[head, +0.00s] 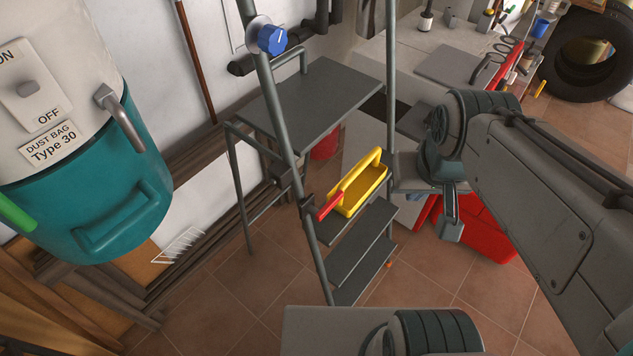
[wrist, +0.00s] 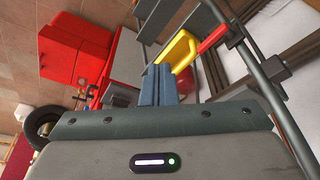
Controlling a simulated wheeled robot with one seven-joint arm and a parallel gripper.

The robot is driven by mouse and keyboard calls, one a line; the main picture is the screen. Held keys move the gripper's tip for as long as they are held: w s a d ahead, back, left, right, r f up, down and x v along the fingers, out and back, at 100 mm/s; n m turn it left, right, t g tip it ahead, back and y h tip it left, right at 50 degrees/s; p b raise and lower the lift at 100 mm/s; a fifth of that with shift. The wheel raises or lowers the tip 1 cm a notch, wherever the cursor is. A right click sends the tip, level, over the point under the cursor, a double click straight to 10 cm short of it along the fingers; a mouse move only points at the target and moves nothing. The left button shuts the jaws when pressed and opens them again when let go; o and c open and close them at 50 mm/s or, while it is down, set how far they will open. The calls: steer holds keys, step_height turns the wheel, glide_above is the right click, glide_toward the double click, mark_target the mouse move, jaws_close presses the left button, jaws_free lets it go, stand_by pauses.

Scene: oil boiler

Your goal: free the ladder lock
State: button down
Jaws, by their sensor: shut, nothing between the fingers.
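The grey stepladder (head: 315,97) stands unfolded left of my arm, with a flat top platform and steps below. A red lever-like part (head: 330,206) sits by its near rail, at the end of a yellow tray (head: 362,190) with a handle. I cannot tell for certain whether this red part is the lock. It also shows in the wrist view (wrist: 214,38), between the yellow handle and a dark bracket on the rail. My gripper (head: 452,228) is right of the tray, apart from the red part. In the wrist view its fingers (wrist: 158,85) are together and empty.
A teal and white dust collector (head: 95,185) stands at left. A blue knob (head: 271,39) is near the ladder's top. A red box (head: 480,235) lies behind my gripper. A workbench (head: 455,62) and a tyre (head: 588,55) are at the back right. Tiled floor is open in front.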

steer(key=shift+a, duration=0.1)
steer(key=n+g+b, duration=0.4)
steer(key=n, duration=0.7)
glide_above(332, 200)
step_height(332, 200, down, 5)
steer(key=shift+m, duration=0.3)
step_height(332, 200, down, 14)
steer(key=shift+p, duration=0.8)
steer(key=shift+w+f, duration=0.1)
